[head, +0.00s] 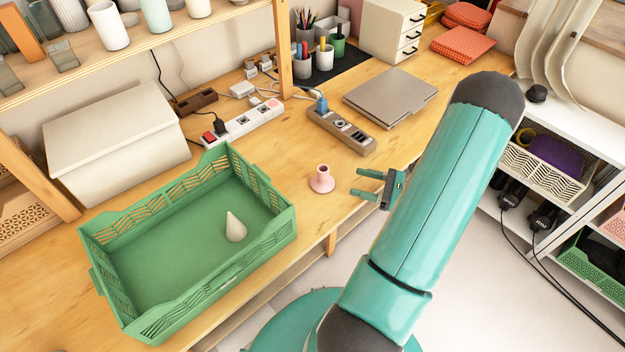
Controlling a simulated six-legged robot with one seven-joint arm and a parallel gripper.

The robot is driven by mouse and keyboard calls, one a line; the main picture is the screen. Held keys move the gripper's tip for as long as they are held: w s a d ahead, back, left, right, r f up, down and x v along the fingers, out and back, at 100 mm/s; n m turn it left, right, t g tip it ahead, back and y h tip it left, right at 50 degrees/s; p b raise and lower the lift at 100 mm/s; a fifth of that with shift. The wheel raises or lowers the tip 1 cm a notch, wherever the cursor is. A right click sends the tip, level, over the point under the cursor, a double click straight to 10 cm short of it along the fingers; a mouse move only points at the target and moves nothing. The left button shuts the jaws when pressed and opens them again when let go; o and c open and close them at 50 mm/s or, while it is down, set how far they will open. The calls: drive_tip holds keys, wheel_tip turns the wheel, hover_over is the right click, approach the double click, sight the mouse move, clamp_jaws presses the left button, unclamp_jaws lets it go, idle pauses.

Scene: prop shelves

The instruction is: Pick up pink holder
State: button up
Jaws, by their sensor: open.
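The pink holder (321,180) is a small flared piece with a narrow neck and an opening on top. It stands upright on the wooden table, right of the green crate. My gripper (364,183) is open and empty, just to the right of the holder near the table's front edge. Its two fingers point left towards the holder, with a small gap between the fingertips and it. My teal arm hides part of the table edge and floor on the right.
A green crate (112,222) on the left holds a cream cone-like piece (235,227). Behind the holder are a grey-brown power strip (341,130), a white power strip (243,122) and a closed laptop (391,96). Bare table surrounds the holder.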

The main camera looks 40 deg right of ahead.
approach(319, 169)
drive_tip(key=x, duration=0.2)
drive_tip(key=f+x, duration=0.1)
drive_tip(key=x, duration=0.1)
drive_tip(key=shift+w+a, duration=0.2)
drive_tip(key=shift+w, duration=0.05)
drive_tip(key=shift+x, duration=3.05)
drive_tip(key=shift+r, duration=0.2)
drive_tip(key=c, duration=1.2)
drive_tip(key=shift+r, duration=0.4)
wheel_tip(319, 169, up, 2)
drive_tip(key=s+a+r, duration=0.6)
drive_tip(key=s+r, duration=0.4)
drive_tip(key=s, duration=0.2)
drive_tip(key=shift+s, duration=0.35)
